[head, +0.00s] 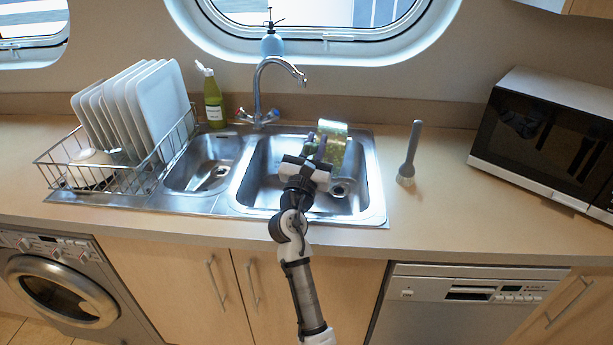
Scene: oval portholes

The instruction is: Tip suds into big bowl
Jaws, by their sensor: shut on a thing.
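The big bowl (262,188) is the larger, right-hand basin of the steel double sink. My gripper (317,150) reaches in from the front and is over this basin. It is shut on a shiny, see-through green container (334,132), held over the back right of the basin. The container looks tilted, but my gripper hides part of it and its opening is unclear. A round grey shape shows at its lower right, and I cannot tell whether it belongs to the container. No suds or liquid can be made out.
The tap (258,88) arches just left of the container. A green bottle (213,100) and a dish rack (122,172) with white plates stand left. The small basin (214,150) holds a small item.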

